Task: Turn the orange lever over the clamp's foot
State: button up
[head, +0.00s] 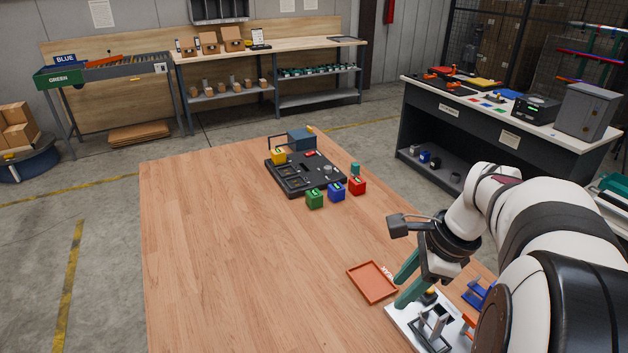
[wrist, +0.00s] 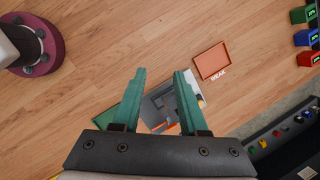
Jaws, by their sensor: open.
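My gripper (head: 408,280) is at the right front of the table, above a white-based fixture (head: 398,318). Its two green fingers are apart with nothing between the tips, as the wrist view also shows (wrist: 160,72). The fixture carries grey upright metal parts (head: 432,325), which look like the clamp. An orange piece (head: 467,321), likely the lever, shows at the fixture's right, partly behind my arm. In the wrist view a small orange part (wrist: 172,127) shows low between the fingers, partly hidden by the gripper body. The clamp's foot cannot be made out.
An orange tray (head: 372,282) lies just left of the fixture. A blue part (head: 477,293) stands to its right. Green (head: 314,199), blue (head: 336,191) and red (head: 357,186) blocks stand by a black board (head: 292,187) farther back. The table's left side is clear.

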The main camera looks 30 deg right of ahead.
jog(key=s+d+f+m, duration=0.1)
jog(key=s+d+m, duration=0.15)
jog(key=d, duration=0.25)
jog(key=s+d+f+m, duration=0.1)
jog(key=d+m, duration=0.2)
jog(key=d, duration=0.3)
jog(key=m+t+h, duration=0.2)
jog(key=m, duration=0.4)
send_near(471, 318)
jog(key=shift+g, duration=0.3)
jog(key=x, duration=0.8)
jog(key=shift+w+f, duration=0.1)
jog(key=shift+w, duration=0.2)
grip_shut()
